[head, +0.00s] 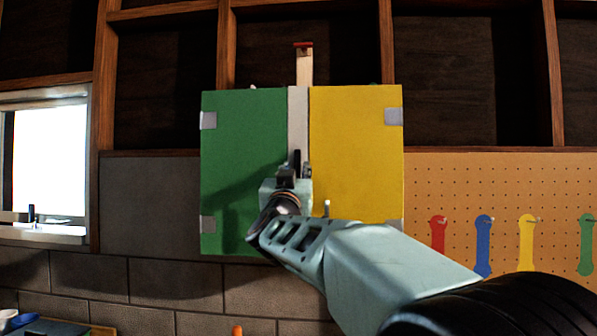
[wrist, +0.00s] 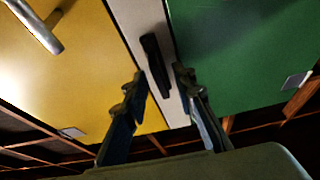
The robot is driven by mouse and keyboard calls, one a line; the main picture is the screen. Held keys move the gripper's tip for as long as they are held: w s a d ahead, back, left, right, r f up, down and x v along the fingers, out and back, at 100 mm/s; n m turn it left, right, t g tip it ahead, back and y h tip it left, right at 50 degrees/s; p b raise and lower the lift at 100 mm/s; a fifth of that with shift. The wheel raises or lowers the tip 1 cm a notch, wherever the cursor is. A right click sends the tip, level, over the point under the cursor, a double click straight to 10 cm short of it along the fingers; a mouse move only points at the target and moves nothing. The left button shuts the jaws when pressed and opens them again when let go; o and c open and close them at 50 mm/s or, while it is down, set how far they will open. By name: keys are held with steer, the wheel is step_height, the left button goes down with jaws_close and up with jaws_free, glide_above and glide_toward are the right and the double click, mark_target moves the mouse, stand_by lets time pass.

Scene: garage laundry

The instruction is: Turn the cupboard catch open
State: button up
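The cupboard has a green door (head: 240,125) on the left and a yellow door (head: 355,145) on the right, both closed, with a pale strip (head: 298,115) between them. A small black catch (head: 297,157) sits upright on this strip, just above my gripper (head: 288,178). In the wrist view the picture is turned over. There the dark catch (wrist: 155,65) lies lengthwise along the strip, and the two fingertips of my gripper (wrist: 159,77) stand apart on either side of its end. Gaps show between fingers and catch; contact cannot be seen.
A metal handle (head: 327,208) stands out from the yellow door, close to my arm; it also shows in the wrist view (wrist: 38,25). A pegboard (head: 460,180) with coloured hanging tools is at the right. A window (head: 48,160) is at the left.

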steer(key=shift+s+f, duration=0.1)
steer(key=v, duration=0.7)
steer(key=shift+s, duration=0.2)
